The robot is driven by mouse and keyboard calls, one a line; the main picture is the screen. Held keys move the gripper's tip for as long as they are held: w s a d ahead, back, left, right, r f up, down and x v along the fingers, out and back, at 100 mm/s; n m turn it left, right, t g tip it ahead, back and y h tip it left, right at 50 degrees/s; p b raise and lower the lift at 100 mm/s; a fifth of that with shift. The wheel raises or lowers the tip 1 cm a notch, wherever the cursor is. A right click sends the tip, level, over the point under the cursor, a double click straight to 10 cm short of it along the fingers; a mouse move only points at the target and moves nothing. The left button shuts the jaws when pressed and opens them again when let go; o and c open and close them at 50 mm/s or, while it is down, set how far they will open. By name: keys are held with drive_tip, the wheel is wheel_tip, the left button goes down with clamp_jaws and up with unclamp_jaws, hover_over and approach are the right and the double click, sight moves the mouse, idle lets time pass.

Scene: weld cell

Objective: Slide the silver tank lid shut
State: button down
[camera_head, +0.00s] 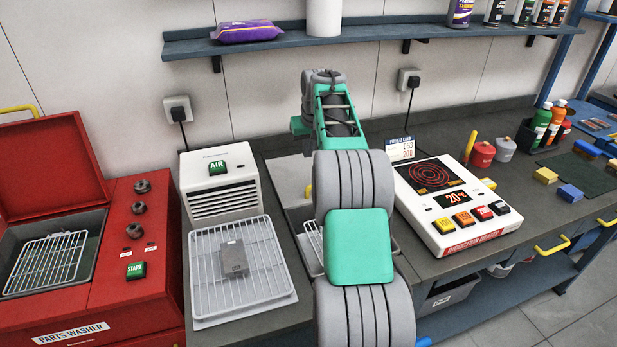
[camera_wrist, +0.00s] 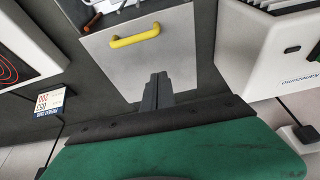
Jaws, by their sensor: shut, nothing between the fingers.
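The silver tank lid (camera_head: 290,185) covers the back part of the tank between the white air unit and the induction heater; the front part is open, with a wire basket (camera_head: 310,240) showing inside. My arm hides much of the tank in the head view. In the wrist view the lid (camera_wrist: 180,55) is a flat grey plate with a yellow bar handle (camera_wrist: 135,37). My gripper (camera_wrist: 157,80) is shut and empty, its fingertips over the lid's wall-side part, apart from the handle in the picture. Whether they touch the lid I cannot tell. The head view hides the fingers.
The air unit (camera_head: 218,185) with its wire rack and a grey block stands left of the tank. The induction heater (camera_head: 455,205) stands close on the right. A red parts washer (camera_head: 140,220) is at far left. A blue shelf (camera_head: 375,30) runs along the wall.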

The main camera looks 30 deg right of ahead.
drive_tip(key=p+x, duration=0.2)
drive_tip(key=x, duration=0.7)
drive_tip(key=shift+w+d+f, duration=0.1)
drive_tip(key=shift+w+f, duration=0.1)
drive_tip(key=shift+f, duration=0.05)
drive_tip(key=shift+s+f, duration=0.15)
drive_tip(key=shift+s, duration=0.15)
drive_tip(key=shift+s+a+f+p, duration=0.1)
drive_tip(key=shift+s+a+p, duration=0.15)
drive_tip(key=shift+s, duration=0.35)
drive_tip(key=shift+s+a+f+p, duration=0.15)
drive_tip(key=shift+s+p, duration=0.15)
drive_tip(key=shift+s, duration=0.3)
drive_tip(key=shift+s+a+f, duration=0.1)
drive_tip(key=shift+s+f, duration=0.15)
drive_tip(key=shift+s, duration=0.05)
